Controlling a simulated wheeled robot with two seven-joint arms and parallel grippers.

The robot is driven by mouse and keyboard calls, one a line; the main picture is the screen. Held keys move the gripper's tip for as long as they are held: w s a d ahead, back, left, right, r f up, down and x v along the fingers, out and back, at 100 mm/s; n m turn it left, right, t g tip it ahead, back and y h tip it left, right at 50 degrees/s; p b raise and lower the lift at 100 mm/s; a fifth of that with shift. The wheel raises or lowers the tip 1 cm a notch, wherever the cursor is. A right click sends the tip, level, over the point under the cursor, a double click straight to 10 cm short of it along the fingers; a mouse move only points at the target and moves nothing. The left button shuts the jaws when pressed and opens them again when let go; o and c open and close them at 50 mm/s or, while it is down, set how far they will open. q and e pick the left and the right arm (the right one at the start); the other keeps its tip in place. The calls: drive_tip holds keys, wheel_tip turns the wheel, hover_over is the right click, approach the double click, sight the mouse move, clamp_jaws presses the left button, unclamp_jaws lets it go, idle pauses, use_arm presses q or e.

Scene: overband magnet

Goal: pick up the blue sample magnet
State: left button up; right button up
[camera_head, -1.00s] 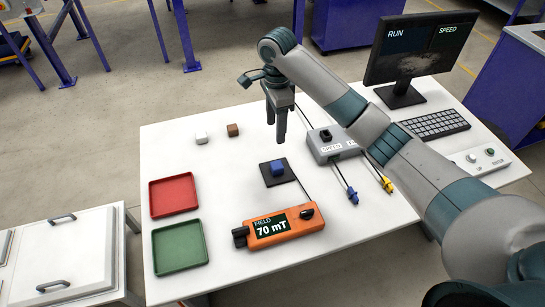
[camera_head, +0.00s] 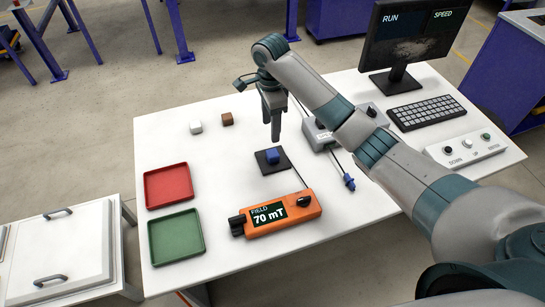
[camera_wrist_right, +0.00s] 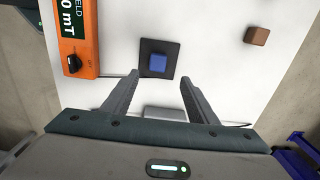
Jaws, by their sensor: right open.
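The blue sample magnet (camera_head: 272,156) is a small blue block on a dark square pad (camera_head: 265,166) in the middle of the white table. It also shows in the right wrist view (camera_wrist_right: 158,63), beyond my fingertips and between their lines. My right gripper (camera_head: 271,138) is open and empty, above the table just behind the magnet in the head view. Its two spread fingers show in the right wrist view (camera_wrist_right: 160,78). It is not touching the magnet. My left gripper is not in view.
An orange field meter (camera_head: 285,212) reading 70 mT lies in front of the pad. Red (camera_head: 168,185) and green (camera_head: 176,236) trays lie left. White (camera_head: 196,127) and brown (camera_head: 227,119) blocks sit behind. A grey speed box (camera_head: 318,134), keyboard (camera_head: 427,112) and monitor (camera_head: 408,40) stand right.

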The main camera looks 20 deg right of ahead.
hover_over(273, 152)
drive_tip(key=f, duration=0.3)
drive_tip(key=f+p, duration=0.1)
drive_tip(key=f, duration=0.2)
drive_tip(key=shift+w+a, duration=0.2)
drive_tip(key=shift+s+f, duration=0.1)
drive_tip(key=shift+f, duration=0.05)
drive_tip(key=f+p, duration=0.1)
drive_tip(key=f, duration=0.3)
drive_tip(key=shift+s+d+p, duration=0.2)
drive_tip(key=shift+p, duration=0.15)
drive_tip(key=shift+f, duration=0.4)
drive_tip(key=c, duration=1.2)
